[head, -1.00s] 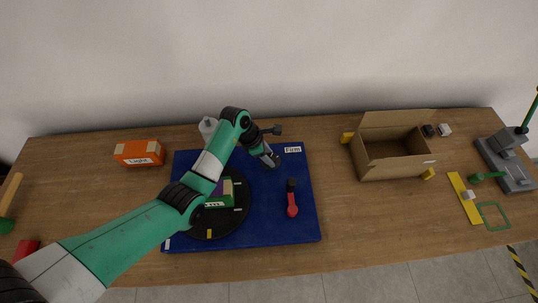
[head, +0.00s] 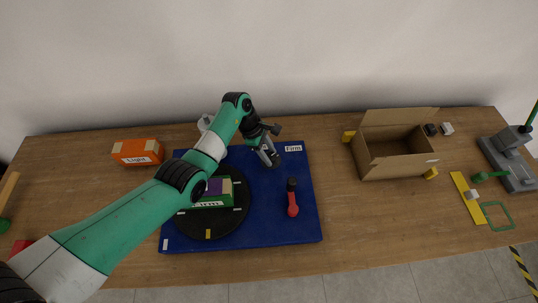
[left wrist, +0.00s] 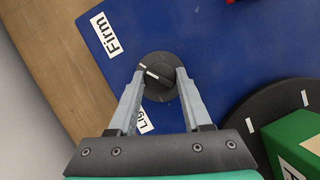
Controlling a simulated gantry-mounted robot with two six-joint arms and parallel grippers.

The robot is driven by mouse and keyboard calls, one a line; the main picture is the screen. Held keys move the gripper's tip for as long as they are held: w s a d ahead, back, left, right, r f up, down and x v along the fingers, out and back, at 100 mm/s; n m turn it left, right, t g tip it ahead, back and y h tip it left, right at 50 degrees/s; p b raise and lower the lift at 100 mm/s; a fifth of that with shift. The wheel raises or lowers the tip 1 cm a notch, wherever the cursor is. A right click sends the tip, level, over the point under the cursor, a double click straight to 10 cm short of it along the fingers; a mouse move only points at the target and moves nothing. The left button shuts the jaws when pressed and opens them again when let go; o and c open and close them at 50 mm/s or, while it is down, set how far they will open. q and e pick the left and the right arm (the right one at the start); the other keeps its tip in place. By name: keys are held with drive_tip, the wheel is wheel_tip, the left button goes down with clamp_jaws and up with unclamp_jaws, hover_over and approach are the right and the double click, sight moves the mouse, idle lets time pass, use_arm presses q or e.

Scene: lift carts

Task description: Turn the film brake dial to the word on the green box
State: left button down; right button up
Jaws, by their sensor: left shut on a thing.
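The film brake dial (left wrist: 159,77) is a dark round knob with a white mark and a raised ridge, on the blue board (left wrist: 205,40). My left gripper (left wrist: 160,76) is shut on it, one finger at each side; it also shows in the head view (head: 272,161). A "Firm" label (left wrist: 106,35) lies beside the dial, and a partly hidden label starting "Lig" (left wrist: 143,121) lies by the left finger. The dial's white mark sits on its left side. The green box (head: 218,192) stands on the black turntable (head: 208,228); its word is too small to read. My right gripper is out of view.
A red-handled tool (head: 292,200) lies on the blue board. An orange box (head: 138,152) reading "Light" stands left of the board. An open cardboard box (head: 389,168) stands right, near a yellow strip (head: 467,199) and a grey press (head: 507,160).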

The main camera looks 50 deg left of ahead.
use_arm(q)
drive_tip(key=shift+m, duration=0.4)
drive_tip(key=shift+c, duration=1.7)
unclamp_jaws()
drive_tip(key=p+v, duration=0.2)
drive_tip(key=v, duration=0.9)
drive_tip(key=shift+w+r+p, duration=0.2)
drive_tip(key=shift+r+p, duration=0.15)
drive_tip(key=shift+p, duration=0.05)
drive_tip(key=shift+a, duration=0.1)
